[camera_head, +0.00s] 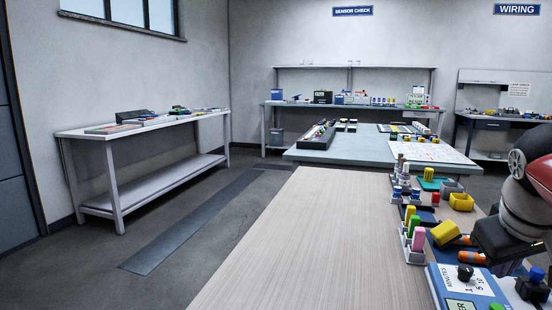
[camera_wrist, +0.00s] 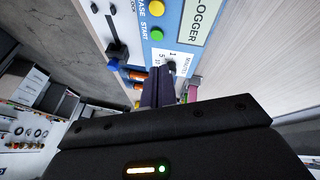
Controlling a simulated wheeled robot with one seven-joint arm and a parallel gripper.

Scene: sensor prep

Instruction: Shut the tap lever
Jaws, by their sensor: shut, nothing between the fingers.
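No part is clearly marked as a tap lever. The likeliest is a black block with a blue-tipped stub (camera_head: 533,286) on the blue logger panel (camera_head: 440,292), at the lower right of the head view. It also shows in the wrist view (camera_wrist: 117,52), left of my fingers. My gripper (camera_wrist: 172,86) is shut and empty, its fingers pointing at the panel beside the black dial knob (camera_wrist: 168,67) on the minutes label. In the head view my gripper (camera_head: 497,243) hangs over the panel's back edge; its fingertips are not clear there. Whether they touch the knob I cannot tell.
Behind the panel stand pink and green blocks (camera_head: 418,239), a yellow block (camera_head: 446,233), orange cylinders (camera_head: 469,258) and a yellow bin (camera_head: 461,202), close to my gripper. The wooden tabletop (camera_head: 300,240) to the left is clear. Yellow and green buttons (camera_wrist: 157,8) lie on the panel.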

